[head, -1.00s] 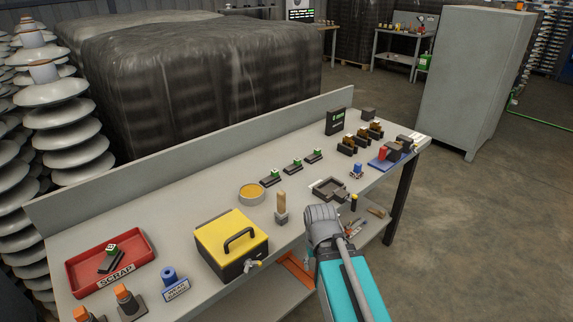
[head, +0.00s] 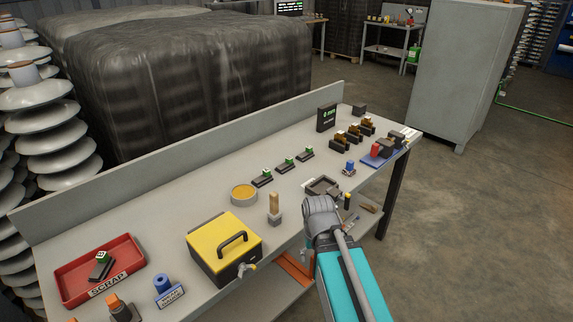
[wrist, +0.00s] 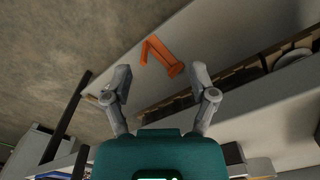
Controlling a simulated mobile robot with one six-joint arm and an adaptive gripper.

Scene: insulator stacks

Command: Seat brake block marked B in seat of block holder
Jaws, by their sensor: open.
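Three dark blocks with green tops, (head: 262,178), (head: 285,166) and (head: 306,154), lie in a row at mid-bench. Three dark blocks with brown tops (head: 353,136) stand farther right. I cannot read a letter B on any of them, nor tell which are brake blocks. A blue base (head: 372,158) with red and dark parts near the right end may be the block holder; its seat is unclear. My gripper (wrist: 160,76) is open and empty in the wrist view, with an orange part (wrist: 162,57) beyond its fingertips. The head view hides its fingers.
A red scrap tray (head: 68,286) holds another green-topped block. A yellow-lidded box (head: 215,237), a yellow dish (head: 243,194), a wooden-handled tool (head: 274,207) and a dark square tray (head: 322,185) are near my arm. A low wall runs along the bench's back edge.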

